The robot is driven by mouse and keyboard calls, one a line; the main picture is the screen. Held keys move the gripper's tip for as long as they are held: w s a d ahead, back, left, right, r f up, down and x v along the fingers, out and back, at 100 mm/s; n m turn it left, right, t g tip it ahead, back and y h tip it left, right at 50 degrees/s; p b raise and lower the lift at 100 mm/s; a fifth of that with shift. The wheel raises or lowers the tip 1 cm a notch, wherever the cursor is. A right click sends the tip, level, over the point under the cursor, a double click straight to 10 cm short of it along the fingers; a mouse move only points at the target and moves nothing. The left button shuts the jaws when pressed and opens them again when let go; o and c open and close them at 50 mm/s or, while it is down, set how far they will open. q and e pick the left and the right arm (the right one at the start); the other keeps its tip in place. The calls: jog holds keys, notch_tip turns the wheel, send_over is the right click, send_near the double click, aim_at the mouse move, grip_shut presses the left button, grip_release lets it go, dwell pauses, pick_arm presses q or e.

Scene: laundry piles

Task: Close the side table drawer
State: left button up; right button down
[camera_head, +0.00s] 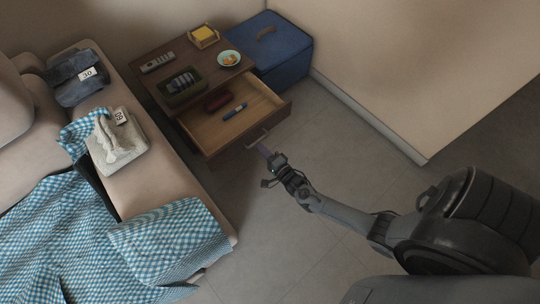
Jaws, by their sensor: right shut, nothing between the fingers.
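The wooden side table (205,67) stands against the back wall, and its drawer (258,100) is pulled open toward the front. A blue pen-like item and a dark red case lie in the drawer. The drawer front has a handle (257,141) on its outer face. My right gripper (264,151) is shut and empty, with its fingertips close to the handle; I cannot tell if they touch. My left gripper is not in view.
On the table top are a remote (157,62), a dark basket (182,86), a small bowl (229,58) and a yellow item in a tray (204,35). A blue box (283,50) stands behind right. The bed (150,184) with laundry borders the left. The floor in front is clear.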

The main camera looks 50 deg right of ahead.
aim_at(246, 134)
jog(key=w, duration=0.1)
jog(key=w+b, duration=0.1)
jog(key=w, duration=0.1)
jog(key=w+b, duration=0.1)
jog(key=w, duration=0.1)
jog(key=shift+d, duration=0.35)
jog(key=shift+w+d+b, duration=0.1)
jog(key=shift+w+b, duration=0.4)
jog(key=shift+w, duration=0.2)
jog(key=shift+w, duration=0.1)
